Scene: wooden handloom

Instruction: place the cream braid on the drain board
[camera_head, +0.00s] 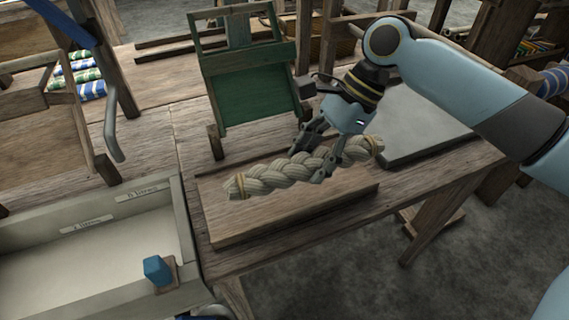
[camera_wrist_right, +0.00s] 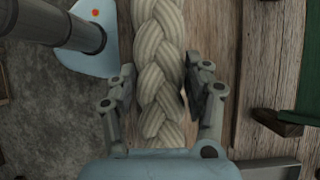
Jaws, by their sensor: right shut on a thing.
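The cream braid (camera_head: 268,177) is a thick plaited rope with tan bindings at both ends. My right gripper (camera_head: 315,157) is shut on it near its middle. In the right wrist view the braid (camera_wrist_right: 160,50) runs lengthwise between the two fingers (camera_wrist_right: 160,92). The braid slants across and over a thick wooden board (camera_head: 240,222) on the bench, its right end higher in the picture. I cannot tell whether it touches the board. No label shows whether this board is the drain board. My left gripper is not in view.
A grey slab (camera_head: 425,125) lies on the bench to the right, behind the braid. A green panel in a wooden frame (camera_head: 250,90) stands behind the board. A pale tray (camera_head: 90,265) with a blue block (camera_head: 157,270) is at the left. The bench's front edge is close to the board.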

